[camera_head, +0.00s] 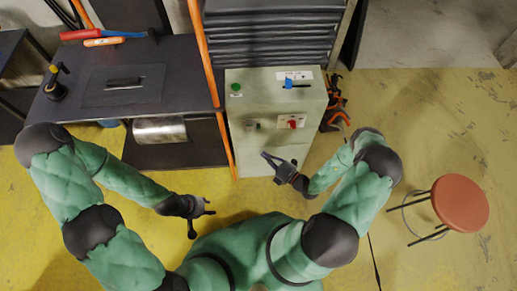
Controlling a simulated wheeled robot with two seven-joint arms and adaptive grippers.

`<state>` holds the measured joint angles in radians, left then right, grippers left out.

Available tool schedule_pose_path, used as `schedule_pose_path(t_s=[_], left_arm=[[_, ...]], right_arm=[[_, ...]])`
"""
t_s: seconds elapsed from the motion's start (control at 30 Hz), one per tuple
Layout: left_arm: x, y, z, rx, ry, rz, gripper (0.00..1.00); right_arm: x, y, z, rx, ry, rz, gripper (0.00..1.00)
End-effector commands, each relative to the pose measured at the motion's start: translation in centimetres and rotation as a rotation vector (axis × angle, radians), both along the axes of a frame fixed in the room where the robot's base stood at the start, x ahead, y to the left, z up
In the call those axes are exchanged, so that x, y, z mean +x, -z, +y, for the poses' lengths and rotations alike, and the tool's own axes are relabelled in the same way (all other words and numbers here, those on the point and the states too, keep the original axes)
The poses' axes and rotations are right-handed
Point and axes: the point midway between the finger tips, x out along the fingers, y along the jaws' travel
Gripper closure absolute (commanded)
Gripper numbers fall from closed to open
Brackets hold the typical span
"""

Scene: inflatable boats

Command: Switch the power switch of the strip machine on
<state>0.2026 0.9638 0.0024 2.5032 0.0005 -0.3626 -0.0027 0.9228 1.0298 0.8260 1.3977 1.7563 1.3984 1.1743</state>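The strip machine (262,145) is a pale grey-green cabinet in the middle of the head view. A red switch on a white plate (292,122) is on its front face, right of centre; its on or off position is too small to tell. A round green button (236,87) and a blue part (289,82) are on its top. My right gripper (272,160) is in front of the machine, below and left of the red switch, apart from it; its fingers look spread and empty. My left gripper (204,221) is lower left of the machine, open and empty.
A dark workbench (185,85) with red- and orange-handled tools stands left, with a metal cylinder (160,130) below. An orange pipe (211,75) runs between bench and machine. A red stool (459,203) stands at right.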

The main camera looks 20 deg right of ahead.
Motion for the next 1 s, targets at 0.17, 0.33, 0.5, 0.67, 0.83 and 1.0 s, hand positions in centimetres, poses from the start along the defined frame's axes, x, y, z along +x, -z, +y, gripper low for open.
schedule_pose_path(t_s=[0.17,0.33,0.5,0.67,0.83,1.0], left_arm=[[0.0,-0.2,0.0,0.000,0.000,0.000,0.60],[0.0,-0.2,0.0,0.000,0.000,0.000,0.60],[0.0,-0.2,0.0,0.000,0.000,0.000,0.60],[0.0,-0.2,0.0,0.000,0.000,0.000,0.60],[0.0,-0.2,0.0,0.000,0.000,0.000,0.60],[0.0,-0.2,0.0,0.000,0.000,0.000,0.60]], right_arm=[[-1.6,0.2,-1.0,0.000,0.002,0.001,1.00],[-2.2,0.2,-1.2,0.000,0.000,0.001,1.00],[-2.2,0.2,-1.2,0.000,0.000,0.000,1.00],[-2.2,0.2,-1.2,0.000,0.000,0.000,1.00],[-2.2,0.2,-1.2,0.000,0.000,0.000,1.00],[-2.3,0.1,-0.2,-0.022,-0.047,-0.002,1.00]])
